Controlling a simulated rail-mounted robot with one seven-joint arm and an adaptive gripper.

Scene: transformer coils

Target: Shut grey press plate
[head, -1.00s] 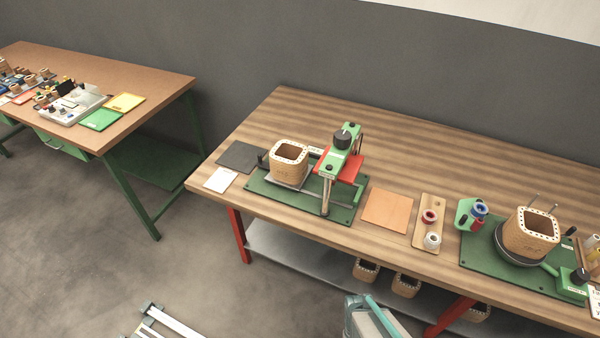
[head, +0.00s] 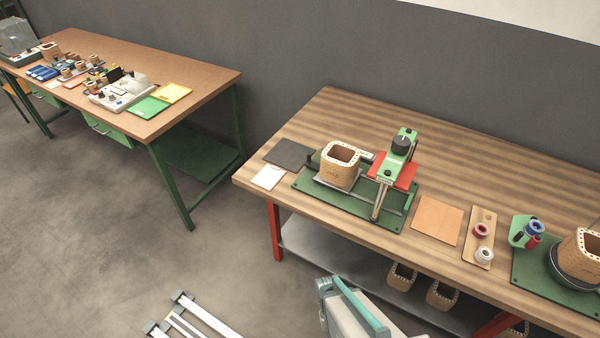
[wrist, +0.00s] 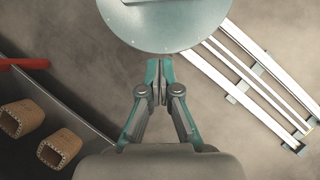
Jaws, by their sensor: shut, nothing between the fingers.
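The press (head: 402,148) stands on a green base plate (head: 330,203) on the right workbench in the head view. It has a green crossbar, a black knob and red plates at its sides. A thin grey plate (head: 322,182) shows to the left of the press, mostly hidden under a square wooden coil (head: 341,166). The coil sits outside the press frame. My gripper (wrist: 159,76) is shut and empty in the wrist view, over the floor and apart from the press.
An orange sheet (head: 437,220), a wooden spool tray (head: 480,240) and a second green fixture (head: 545,285) lie right of the press. A dark mat (head: 289,154) and white card (head: 268,177) lie left. Coils (wrist: 58,148) stand on the lower shelf. White rails (head: 195,318) run on the floor.

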